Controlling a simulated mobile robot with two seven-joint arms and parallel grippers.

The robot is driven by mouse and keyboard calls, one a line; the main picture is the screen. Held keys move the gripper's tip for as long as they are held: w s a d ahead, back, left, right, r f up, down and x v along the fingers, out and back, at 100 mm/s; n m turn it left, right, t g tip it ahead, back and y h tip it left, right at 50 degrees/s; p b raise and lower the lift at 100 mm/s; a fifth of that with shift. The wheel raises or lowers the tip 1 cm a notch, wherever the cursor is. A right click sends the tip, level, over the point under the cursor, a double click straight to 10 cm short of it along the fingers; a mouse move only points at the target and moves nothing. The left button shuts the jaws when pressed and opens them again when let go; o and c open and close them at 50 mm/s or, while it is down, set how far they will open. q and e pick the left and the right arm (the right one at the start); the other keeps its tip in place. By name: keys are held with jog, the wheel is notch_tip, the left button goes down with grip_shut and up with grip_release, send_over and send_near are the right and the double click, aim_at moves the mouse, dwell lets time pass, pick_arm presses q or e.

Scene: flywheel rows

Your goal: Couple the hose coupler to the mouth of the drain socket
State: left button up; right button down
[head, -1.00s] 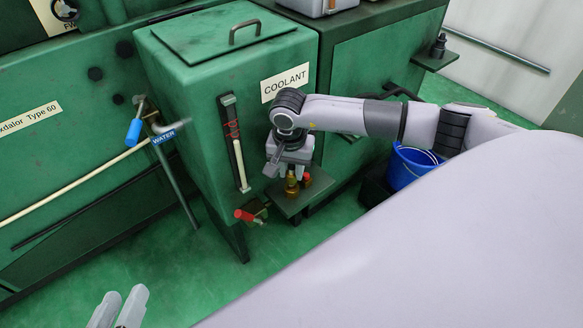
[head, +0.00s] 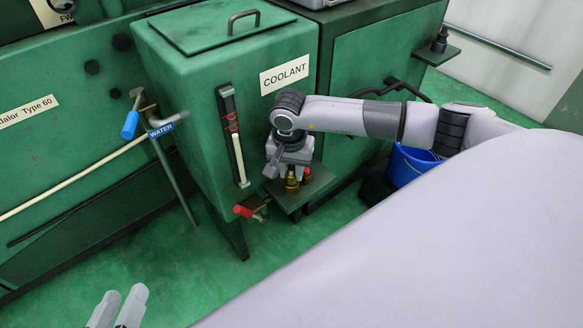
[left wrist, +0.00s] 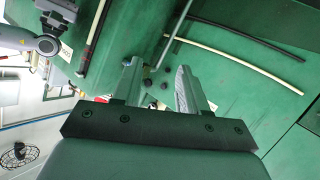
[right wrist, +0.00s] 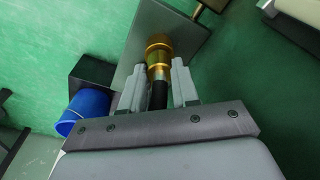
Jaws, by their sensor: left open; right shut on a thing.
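My right gripper (head: 292,172) points down over a small grey shelf at the foot of the green coolant tank. It is shut on the black part of a brass-and-black fitting, seemingly the hose coupler; its brass part (right wrist: 158,62) shows beyond the fingertips (right wrist: 158,88) in the right wrist view. Whether the brass touches the shelf I cannot tell. A brass tap with a red handle (head: 244,211) sticks out at the tank's lower edge, left of the gripper; I cannot make out the drain socket's mouth. My left gripper (head: 117,312) is open and empty, low at the left.
The grey shelf (head: 315,188) also carries something red beside the brass. A blue bucket (head: 410,165) stands right of it. A blue-handled water tap (head: 130,125) and pipe are at the left. The coolant tank (head: 190,90) rises close behind my right gripper. Green floor is free in front.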

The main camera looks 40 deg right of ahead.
aim_at(292, 169)
pick_arm(q)
jog(key=shift+f, duration=0.2)
pick_arm(e)
jog(key=shift+f, duration=0.15)
jog(key=c, duration=0.8)
grip_release()
pick_arm(q)
jog(key=shift+r, duration=0.1)
pick_arm(e)
jog(key=r+p, duration=0.1)
jog(key=r, duration=0.3)
jog(key=r+p, duration=0.1)
jog(key=r, duration=0.1)
jog(key=shift+s+a+r+p, duration=0.15)
jog(key=shift+s+a+p, duration=0.1)
jog(key=shift+p, duration=0.05)
jog(key=shift+r, duration=0.4)
pick_arm(q)
notch_tip(292, 169, up, 3)
jog(key=shift+f, duration=0.2)
